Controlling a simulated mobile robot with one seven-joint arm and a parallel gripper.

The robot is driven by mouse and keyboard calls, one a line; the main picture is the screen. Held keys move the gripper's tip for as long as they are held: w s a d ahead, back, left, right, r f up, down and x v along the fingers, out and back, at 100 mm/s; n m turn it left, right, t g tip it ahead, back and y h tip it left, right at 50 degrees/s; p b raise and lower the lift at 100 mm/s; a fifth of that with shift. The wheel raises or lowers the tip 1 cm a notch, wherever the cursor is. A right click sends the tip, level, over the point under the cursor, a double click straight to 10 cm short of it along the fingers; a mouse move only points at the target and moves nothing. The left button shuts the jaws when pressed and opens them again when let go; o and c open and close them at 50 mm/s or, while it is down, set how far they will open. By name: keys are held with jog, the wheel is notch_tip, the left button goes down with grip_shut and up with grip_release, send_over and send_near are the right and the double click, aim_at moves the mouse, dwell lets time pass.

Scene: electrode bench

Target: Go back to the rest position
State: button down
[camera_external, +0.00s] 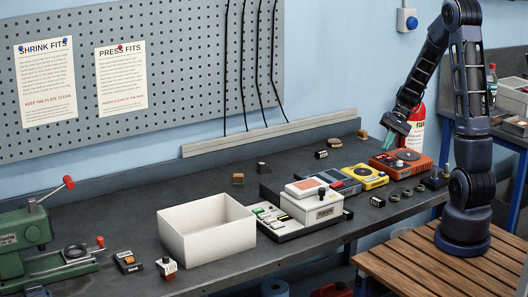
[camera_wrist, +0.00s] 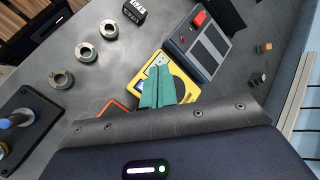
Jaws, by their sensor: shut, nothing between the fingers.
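My gripper (camera_external: 396,124) hangs from my raised arm above the right part of the bench, over the orange device (camera_external: 401,161). It is empty and clear of the objects below. In the wrist view its green fingers (camera_wrist: 156,86) lie together, in front of the yellow device (camera_wrist: 172,72). The yellow device also shows in the external view (camera_external: 368,176). Only an edge of the orange device (camera_wrist: 113,107) shows in the wrist view; the wrist housing hides the rest.
A white open box (camera_external: 207,239) and a white instrument (camera_external: 311,203) stand mid-bench. A green press (camera_external: 45,245) is at the left. Several metal rings (camera_wrist: 83,53) lie near the front edge. A grey device (camera_wrist: 198,47) is beside the yellow one. A fire extinguisher (camera_external: 417,127) hangs behind.

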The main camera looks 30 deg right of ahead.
jog(key=s+a+r+n+t+h, duration=0.3)
jog(key=s+r+n+t+h, duration=0.3)
jog(key=s+r, duration=1.1)
jog(key=shift+s+r+h, duration=0.35)
jog(key=shift+s+h, duration=0.75)
jog(key=shift+s, duration=0.15)
